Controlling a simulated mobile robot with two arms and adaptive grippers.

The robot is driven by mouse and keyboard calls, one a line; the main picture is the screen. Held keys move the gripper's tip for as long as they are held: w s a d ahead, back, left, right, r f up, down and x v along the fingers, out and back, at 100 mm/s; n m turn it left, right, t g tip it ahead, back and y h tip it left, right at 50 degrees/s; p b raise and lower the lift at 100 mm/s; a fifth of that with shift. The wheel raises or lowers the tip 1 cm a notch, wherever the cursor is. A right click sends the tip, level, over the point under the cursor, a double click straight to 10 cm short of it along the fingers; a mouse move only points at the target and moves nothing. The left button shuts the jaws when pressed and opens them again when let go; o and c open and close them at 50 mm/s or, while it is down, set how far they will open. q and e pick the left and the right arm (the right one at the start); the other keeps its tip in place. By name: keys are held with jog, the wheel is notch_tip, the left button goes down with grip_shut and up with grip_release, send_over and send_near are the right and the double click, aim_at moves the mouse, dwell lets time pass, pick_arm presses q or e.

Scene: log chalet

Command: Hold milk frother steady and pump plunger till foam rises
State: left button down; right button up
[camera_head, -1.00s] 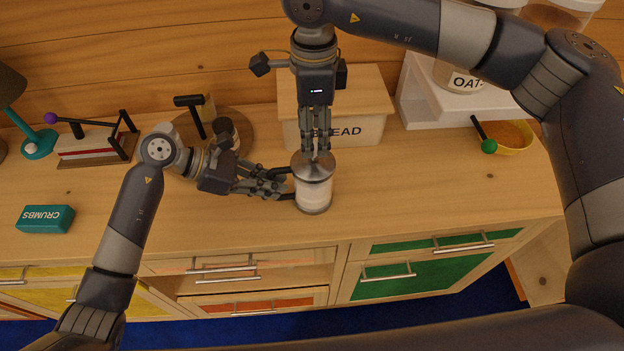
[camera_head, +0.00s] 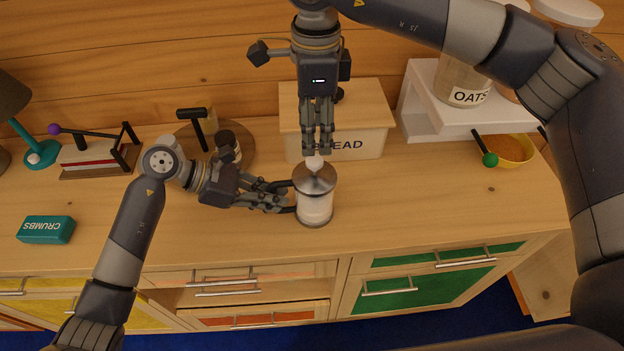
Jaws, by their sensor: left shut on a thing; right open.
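The milk frother (camera_head: 315,207) stands upright on the wooden counter, a clear cylinder with white contents and a metal lid (camera_head: 314,180). A pale plunger knob (camera_head: 314,162) sits just above the lid. My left gripper (camera_head: 285,195) comes from the left and is shut on the frother's side; its far fingertip is partly hidden behind the frother. My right gripper (camera_head: 318,148) points down from above, its fingertips just at the top of the knob. It is open, though its fingers look close together. I cannot tell whether they touch the knob.
A bread bin (camera_head: 360,143) stands behind the frother. A dark round tray (camera_head: 245,150) with a bottle and a black-handled tool is behind my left gripper. A teal crumbs box (camera_head: 46,229) lies at left; a yellow bowl (camera_head: 512,150) stands at right. The counter right of the frother is clear.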

pick_arm(q)
jog(key=c, duration=1.6)
grip_release()
jog(key=shift+o, duration=0.2)
jog(key=shift+a, duration=0.15)
